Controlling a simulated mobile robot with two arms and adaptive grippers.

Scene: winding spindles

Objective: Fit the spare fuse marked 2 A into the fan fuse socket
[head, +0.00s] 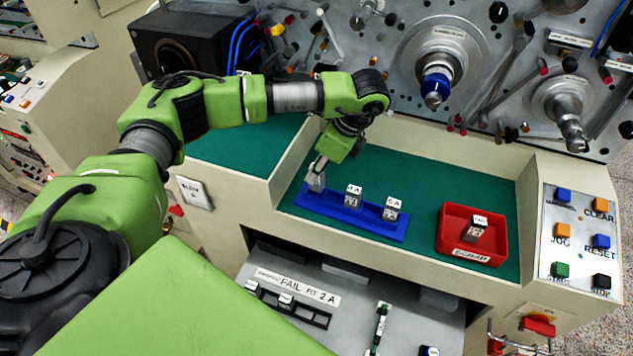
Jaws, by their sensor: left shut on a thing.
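My left gripper (317,178) points down at the left end of the blue rack (345,216) and is shut on a spare fuse there, mostly hidden by the fingers; its marking cannot be read. Two more fuses with white tops stand upright in the rack, a middle fuse (353,198) and a right fuse (391,210); their markings are too small to read surely. Below, in the open bay, a black socket strip (316,318) holds two white-topped fuses at its left, with a dark space at its right. A label (300,287) above it ends in "FIT 2 A". My right gripper is out of view.
A red scrap tray (449,238) holds one fuse (478,229) at the right of the green shelf. A button panel (580,240) is farther right. Metal spindles stand behind. The cabinet's front ledge lies between rack and bay.

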